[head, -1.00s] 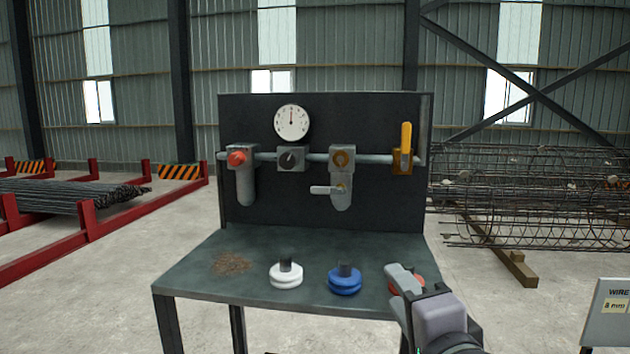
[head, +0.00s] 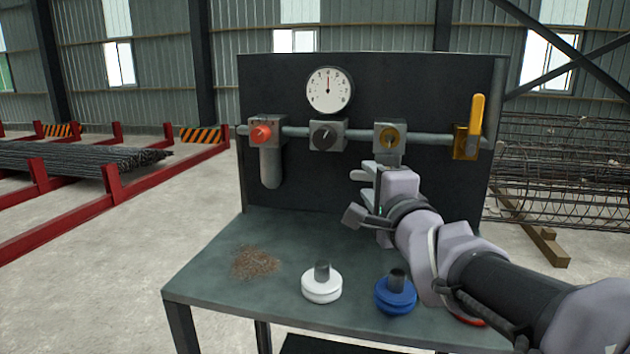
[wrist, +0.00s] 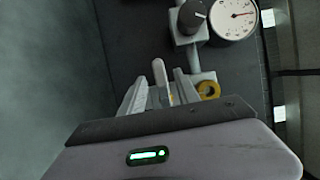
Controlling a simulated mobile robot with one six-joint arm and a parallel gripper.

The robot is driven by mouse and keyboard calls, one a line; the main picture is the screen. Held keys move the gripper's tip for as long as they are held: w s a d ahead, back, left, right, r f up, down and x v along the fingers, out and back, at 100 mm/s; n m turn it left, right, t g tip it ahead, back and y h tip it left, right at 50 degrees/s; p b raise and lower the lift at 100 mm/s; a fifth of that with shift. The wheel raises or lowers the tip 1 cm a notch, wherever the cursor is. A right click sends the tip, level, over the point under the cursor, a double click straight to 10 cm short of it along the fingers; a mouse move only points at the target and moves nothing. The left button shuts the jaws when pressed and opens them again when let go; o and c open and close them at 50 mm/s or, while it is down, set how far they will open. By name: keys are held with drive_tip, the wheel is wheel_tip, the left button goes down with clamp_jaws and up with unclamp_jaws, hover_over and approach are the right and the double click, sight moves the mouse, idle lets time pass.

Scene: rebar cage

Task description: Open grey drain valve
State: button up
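The grey drain valve lever (wrist: 161,76) shows in the wrist view, pale grey and narrow, between my two fingers. My gripper (wrist: 158,88) is open, with a finger on each side of the lever and gaps visible. In the head view my gripper (head: 367,182) is in front of the third pipe unit (head: 389,137), at the lower part of the panel. I cannot tell whether a finger touches the lever.
The dark panel (head: 310,185) also carries a gauge (head: 330,91), a red knob (head: 261,134), a black knob (head: 324,137) and an upright yellow lever (head: 476,122). A white disc (head: 321,288) and a blue disc (head: 396,296) stand on the bench (head: 225,285), beside brown debris (head: 254,262).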

drive_tip(key=shift+w+r, duration=0.15)
drive_tip(key=shift+w, duration=0.15)
drive_tip(key=shift+w+a, duration=0.1)
drive_tip(key=shift+w, duration=0.85)
drive_tip(key=shift+s, duration=0.3)
drive_tip(key=shift+c, duration=0.9)
clamp_jaws()
